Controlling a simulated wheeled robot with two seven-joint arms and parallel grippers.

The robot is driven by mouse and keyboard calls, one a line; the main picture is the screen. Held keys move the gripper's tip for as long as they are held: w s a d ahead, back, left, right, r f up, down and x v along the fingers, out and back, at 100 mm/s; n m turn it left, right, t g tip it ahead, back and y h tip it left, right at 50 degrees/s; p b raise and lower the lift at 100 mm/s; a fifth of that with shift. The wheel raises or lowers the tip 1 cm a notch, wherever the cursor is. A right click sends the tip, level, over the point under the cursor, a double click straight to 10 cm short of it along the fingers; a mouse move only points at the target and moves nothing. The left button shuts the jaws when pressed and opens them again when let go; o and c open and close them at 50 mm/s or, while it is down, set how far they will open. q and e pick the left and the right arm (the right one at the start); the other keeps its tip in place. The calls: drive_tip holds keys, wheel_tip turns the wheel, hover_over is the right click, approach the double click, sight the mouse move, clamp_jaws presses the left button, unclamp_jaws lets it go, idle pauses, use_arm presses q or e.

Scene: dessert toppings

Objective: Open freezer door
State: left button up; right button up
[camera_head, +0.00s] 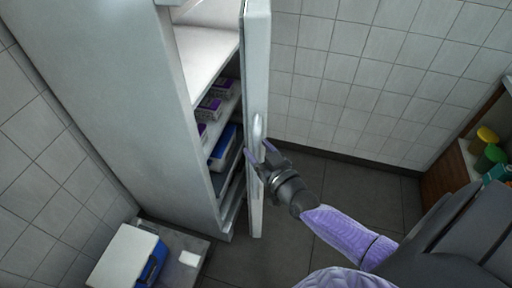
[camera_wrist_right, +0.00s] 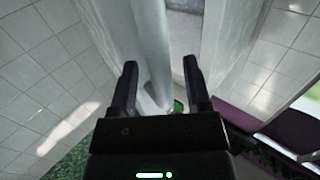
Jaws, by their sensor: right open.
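The tall light-grey freezer (camera_head: 150,110) stands at the left in the head view. Its door (camera_head: 257,60) is partly open, seen nearly edge-on, with a gap showing the shelves inside. A pale vertical handle (camera_head: 258,130) is on the door's outer side. My right gripper (camera_head: 259,158) is at the door by the lower part of the handle. In the right wrist view my right gripper (camera_wrist_right: 160,64) has its two dark fingers apart, with a pale upright surface between and beyond them. I cannot tell whether they touch the door. My left gripper is not in view.
Purple-and-white boxes (camera_head: 209,107) and a blue container (camera_head: 223,147) are on shelves inside. A white-and-blue cooler box (camera_head: 122,258) stands at lower left. Dark floor (camera_head: 335,190) is open right of the door. A wooden shelf unit (camera_head: 447,173) with coloured jars is at right.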

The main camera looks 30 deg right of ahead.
drive_tip(key=shift+w, duration=0.6)
clamp_jaws()
idle(1.1)
